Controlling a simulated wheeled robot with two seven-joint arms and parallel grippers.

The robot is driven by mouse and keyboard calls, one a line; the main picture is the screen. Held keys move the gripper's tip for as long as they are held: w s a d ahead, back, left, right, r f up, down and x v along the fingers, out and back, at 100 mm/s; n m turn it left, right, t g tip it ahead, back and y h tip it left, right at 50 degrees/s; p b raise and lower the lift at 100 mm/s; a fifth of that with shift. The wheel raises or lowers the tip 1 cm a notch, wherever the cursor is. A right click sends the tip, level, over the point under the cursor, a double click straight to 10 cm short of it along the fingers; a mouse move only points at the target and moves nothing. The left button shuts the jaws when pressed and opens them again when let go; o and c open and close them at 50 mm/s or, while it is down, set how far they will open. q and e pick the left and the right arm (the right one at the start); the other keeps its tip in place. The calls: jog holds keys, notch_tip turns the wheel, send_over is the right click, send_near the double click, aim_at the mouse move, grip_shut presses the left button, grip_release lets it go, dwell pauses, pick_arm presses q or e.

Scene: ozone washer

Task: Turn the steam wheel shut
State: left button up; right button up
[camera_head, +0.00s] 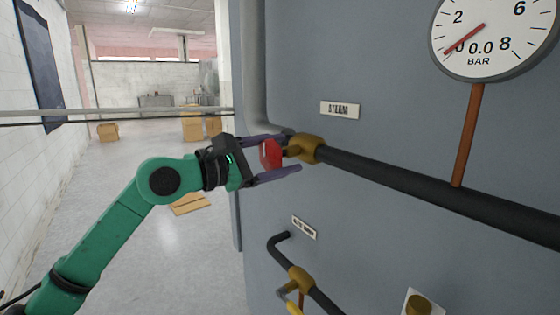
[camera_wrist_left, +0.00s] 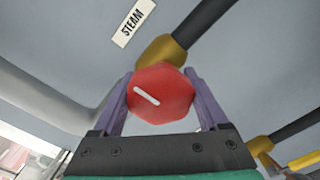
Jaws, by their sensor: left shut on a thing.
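The steam wheel is a red knob (camera_head: 271,154) on a brass valve body (camera_head: 306,149) in a black pipe, below a STEAM label (camera_head: 340,109). My left gripper (camera_head: 285,157) is shut on the red wheel, one finger on each side of it. In the left wrist view the wheel (camera_wrist_left: 161,93) shows face-on between the purple fingers, with a white bar mark tilted down to the right. The pressure gauge (camera_head: 490,38) at upper right reads 0.0 bar, its red needle pointing lower left. My right gripper is not in view.
A lower pipe has a brass valve (camera_head: 299,278) with a yellow handle, below the steam valve. A brass fitting (camera_head: 419,306) sits at the bottom. Open floor (camera_head: 190,245) lies to the left, with cardboard boxes (camera_head: 193,126) farther back.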

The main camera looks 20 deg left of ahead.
pick_arm(q)
jog(key=shift+f+m, duration=0.15)
jog(key=shift+m, duration=0.25)
jog(key=o, duration=1.3)
jog(key=shift+c, duration=0.2)
jog(key=shift+s+a+b, duration=0.3)
jog(key=shift+b, duration=0.15)
jog(key=b+v, duration=0.8)
jog(key=v, duration=0.5)
jog(key=shift+s, duration=0.3)
jog(key=shift+w+a, duration=0.1)
jog(key=shift+a, duration=0.05)
